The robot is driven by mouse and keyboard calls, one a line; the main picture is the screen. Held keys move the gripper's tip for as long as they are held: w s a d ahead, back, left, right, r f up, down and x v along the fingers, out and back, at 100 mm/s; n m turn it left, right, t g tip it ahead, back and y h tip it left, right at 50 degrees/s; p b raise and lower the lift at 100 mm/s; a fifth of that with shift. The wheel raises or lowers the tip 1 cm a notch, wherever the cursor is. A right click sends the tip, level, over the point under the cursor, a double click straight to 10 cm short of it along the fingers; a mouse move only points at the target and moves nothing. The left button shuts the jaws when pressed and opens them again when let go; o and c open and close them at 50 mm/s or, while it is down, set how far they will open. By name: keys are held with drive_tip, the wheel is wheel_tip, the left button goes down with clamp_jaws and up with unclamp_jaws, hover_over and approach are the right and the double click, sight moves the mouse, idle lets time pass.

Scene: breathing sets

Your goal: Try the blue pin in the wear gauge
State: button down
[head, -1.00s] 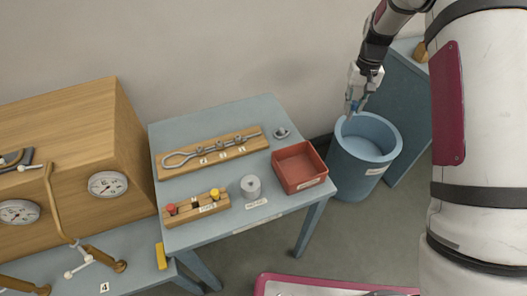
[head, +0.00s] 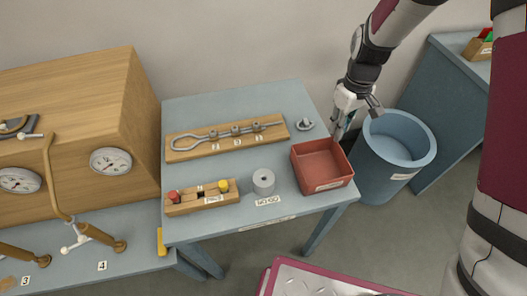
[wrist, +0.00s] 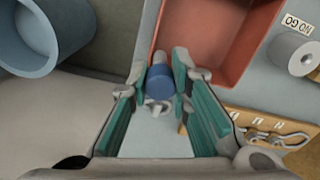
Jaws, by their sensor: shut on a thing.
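My gripper (head: 342,112) is shut on the blue pin (wrist: 160,82), which shows between the teal finger pads in the wrist view. In the head view my gripper hangs just off the table's right edge, between the red tray and the blue bin. The pin is hard to make out there. The wear gauge appears to be the grey cylinder (head: 263,181) with a hole in its top, standing behind a NO GO label; it also shows in the wrist view (wrist: 293,53). It stands to the left of my gripper, past the red tray.
A red tray (head: 322,167) stands at the table's right side, with a blue bin (head: 398,150) beside the table. A wooden pin rack (head: 202,198) holds red and yellow pins. A wooden board (head: 228,143) bears a metal rod. A small metal part (head: 304,124) lies behind the tray.

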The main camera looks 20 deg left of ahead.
drive_tip(key=s+a+r+n+p, duration=0.2)
drive_tip(key=s+a+n, duration=1.3)
drive_tip(key=s+a, duration=0.1)
drive_tip(key=shift+a, duration=0.35)
drive_tip(key=shift+s, duration=0.1)
drive_tip(key=shift+f+b, duration=0.85)
drive_tip(key=shift+f, duration=1.35)
drive_tip(key=shift+f, duration=0.3)
drive_tip(key=shift+r+p, duration=0.5)
drive_tip(key=shift+r, duration=1.55)
drive_tip(key=shift+f, duration=0.1)
drive_tip(key=shift+f+b, duration=0.7)
drive_tip(key=shift+f, duration=0.9)
